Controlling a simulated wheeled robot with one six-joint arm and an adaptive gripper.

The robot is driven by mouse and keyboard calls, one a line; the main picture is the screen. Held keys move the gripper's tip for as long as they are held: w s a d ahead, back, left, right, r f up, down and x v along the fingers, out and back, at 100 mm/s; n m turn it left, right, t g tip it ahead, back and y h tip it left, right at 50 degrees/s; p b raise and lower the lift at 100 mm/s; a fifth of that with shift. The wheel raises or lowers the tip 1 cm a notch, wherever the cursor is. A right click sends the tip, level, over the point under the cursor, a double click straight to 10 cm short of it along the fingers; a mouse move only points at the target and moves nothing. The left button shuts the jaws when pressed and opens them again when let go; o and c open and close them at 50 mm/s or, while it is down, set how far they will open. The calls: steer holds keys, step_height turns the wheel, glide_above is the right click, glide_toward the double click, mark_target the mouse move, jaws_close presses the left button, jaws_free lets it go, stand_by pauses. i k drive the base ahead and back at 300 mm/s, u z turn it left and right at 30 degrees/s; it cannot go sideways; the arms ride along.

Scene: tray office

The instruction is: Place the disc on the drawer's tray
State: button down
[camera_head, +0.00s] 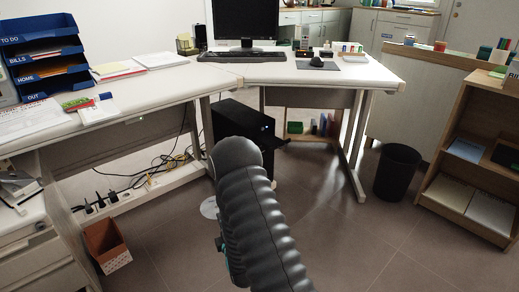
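A pale, round, flat piece (209,207) shows on the floor just left of my arm, partly hidden by it. It may be the disc, but I cannot tell for sure. At the lower left, a light drawer unit (40,262) stands under the desk, with a small dark and pale pile (18,187) on top. I cannot make out a drawer's tray there. My black ribbed arm rises from the bottom middle. My gripper cannot be made out, so its state and anything in it are hidden.
A white corner desk (150,88) holds blue letter trays (45,75), papers, a monitor (246,20) and a keyboard. A black computer tower (243,130) and cables sit below. A black bin (397,172) and wooden shelf (455,150) stand right. The floor at lower right is clear.

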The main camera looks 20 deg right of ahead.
mark_target(265, 141)
steer(key=k, duration=1.2)
steer(key=z, duration=0.45)
steer(key=i, duration=0.55)
steer(key=z, duration=0.65)
steer(key=i, duration=0.65)
steer(key=u, duration=0.65)
steer(key=i, duration=0.6)
steer(key=u, duration=0.7)
